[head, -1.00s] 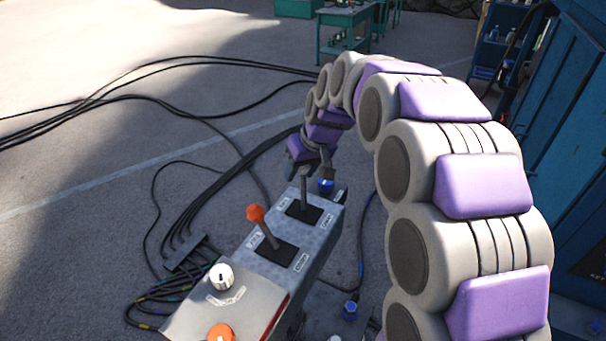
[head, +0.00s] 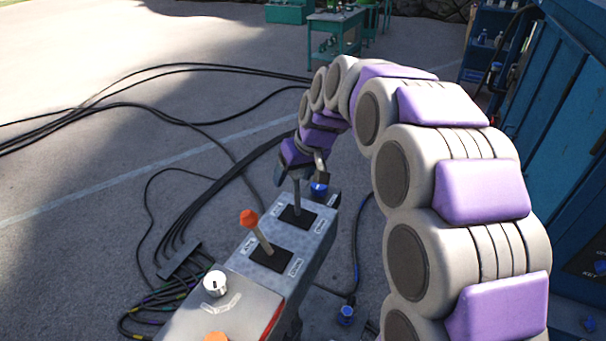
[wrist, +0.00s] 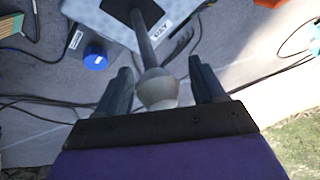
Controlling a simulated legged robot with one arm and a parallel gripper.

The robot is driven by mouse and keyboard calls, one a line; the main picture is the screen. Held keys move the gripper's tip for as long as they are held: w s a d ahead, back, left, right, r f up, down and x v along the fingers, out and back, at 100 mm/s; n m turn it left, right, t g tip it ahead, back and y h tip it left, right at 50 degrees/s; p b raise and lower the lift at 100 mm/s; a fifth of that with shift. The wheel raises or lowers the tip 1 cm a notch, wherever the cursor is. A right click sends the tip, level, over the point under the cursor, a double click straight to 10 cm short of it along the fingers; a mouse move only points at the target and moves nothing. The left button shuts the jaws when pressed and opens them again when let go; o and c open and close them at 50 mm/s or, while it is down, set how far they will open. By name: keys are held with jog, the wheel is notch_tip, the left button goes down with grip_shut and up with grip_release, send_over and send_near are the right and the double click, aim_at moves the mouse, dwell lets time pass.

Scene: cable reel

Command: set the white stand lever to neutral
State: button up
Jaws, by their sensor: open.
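The stand's grey control box (head: 318,232) shows low in the middle of the head view, with two levers on it. The far lever (head: 297,198) has a grey shaft rising from a dark plate. Its knob is hidden by my gripper (head: 299,180) in the head view. In the wrist view the lever's off-white knob (wrist: 158,88) lies between the two dark fingers of my gripper (wrist: 160,72). The fingers are open, with a visible gap on both sides of the knob.
A white dial (head: 215,283) and an orange knob (head: 216,337) sit on the near panel. Blue connectors (head: 319,188) stand beside the box. Black cables (head: 160,205) lie on the ground to the left. A blue cabinet (head: 555,130) stands at the right.

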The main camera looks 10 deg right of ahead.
jog(key=v, duration=1.7)
jog(key=shift+s, duration=0.1)
jog(key=s+d+f+m+g+h+b, duration=0.1)
jog(key=s+f+b, duration=0.3)
jog(key=s+f, duration=1.1)
jog(key=s+d+f+m+g+h+b, duration=0.1)
jog(key=s+f+b, duration=0.4)
jog(key=s+f, duration=1.1)
jog(key=s+m+g+h, duration=0.1)
jog(key=m+g, duration=0.1)
jog(key=shift+s+d+g+h, duration=0.15)
jog(key=shift+s+g+h, duration=0.15)
jog(key=shift+s+g, duration=0.1)
